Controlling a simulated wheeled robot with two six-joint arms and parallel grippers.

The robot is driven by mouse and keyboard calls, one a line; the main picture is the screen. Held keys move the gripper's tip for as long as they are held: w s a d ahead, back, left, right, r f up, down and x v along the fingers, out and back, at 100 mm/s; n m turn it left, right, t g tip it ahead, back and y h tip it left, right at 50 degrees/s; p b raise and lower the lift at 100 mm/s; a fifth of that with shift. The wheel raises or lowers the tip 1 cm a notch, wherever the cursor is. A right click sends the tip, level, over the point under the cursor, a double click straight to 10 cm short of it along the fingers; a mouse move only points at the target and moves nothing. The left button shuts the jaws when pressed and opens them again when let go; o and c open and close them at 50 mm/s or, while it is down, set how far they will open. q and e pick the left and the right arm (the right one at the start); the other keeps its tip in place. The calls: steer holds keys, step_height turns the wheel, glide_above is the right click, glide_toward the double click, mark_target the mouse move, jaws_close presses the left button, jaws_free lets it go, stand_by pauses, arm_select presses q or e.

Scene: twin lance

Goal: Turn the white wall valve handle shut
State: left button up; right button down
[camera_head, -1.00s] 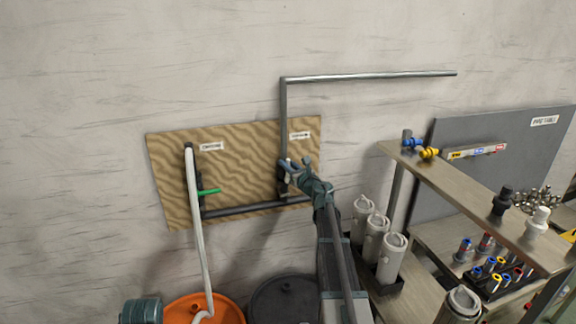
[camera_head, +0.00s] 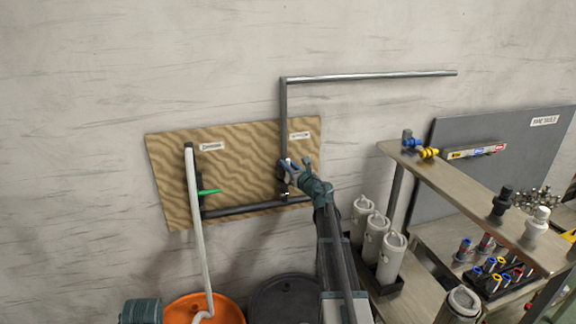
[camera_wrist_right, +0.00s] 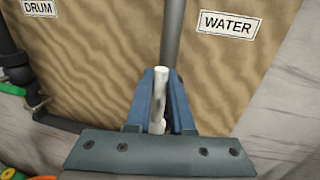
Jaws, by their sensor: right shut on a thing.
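The white valve handle (camera_wrist_right: 159,88) shows in the right wrist view as a short white bar between the two blue fingers of my right gripper (camera_wrist_right: 160,103). The fingers are shut on it. The bar lines up roughly with the grey pipe (camera_wrist_right: 172,34) behind it, under the WATER label (camera_wrist_right: 228,23). In the head view my right gripper (camera_head: 290,167) is at the right part of the wooden board (camera_head: 243,175), in front of the vertical pipe. The gripper hides most of the valve there. My left gripper is not in view.
A green handle (camera_head: 208,192) and a pale hose (camera_head: 199,230) are on the board's left side. The hose runs down to an orange drum (camera_head: 228,308), beside a dark drum (camera_head: 270,300). A shelf (camera_head: 465,200) with grey canisters (camera_head: 376,238) stands close right of my right arm.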

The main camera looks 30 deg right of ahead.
steer(key=shift+d, duration=0.15)
stand_by(0.4)
steer(key=s+d+f+m+t+h+b, duration=0.1)
steer(key=d+f+m+h+b, duration=0.3)
steer(key=m+b, duration=0.7)
steer(key=shift+s+d+f+m+t, duration=0.3)
steer(key=shift+d+f+m, duration=0.9)
steer(key=shift+m, duration=3.4)
steer(key=shift+a+f, duration=0.1)
steer(key=shift+a, duration=0.05)
steer(key=c, duration=0.8)
jaws_free()
steer(key=b+v, duration=0.2)
steer(key=v, duration=1.2)
steer(key=shift+w+f+b, duration=0.1)
steer(key=shift+b, duration=0.25)
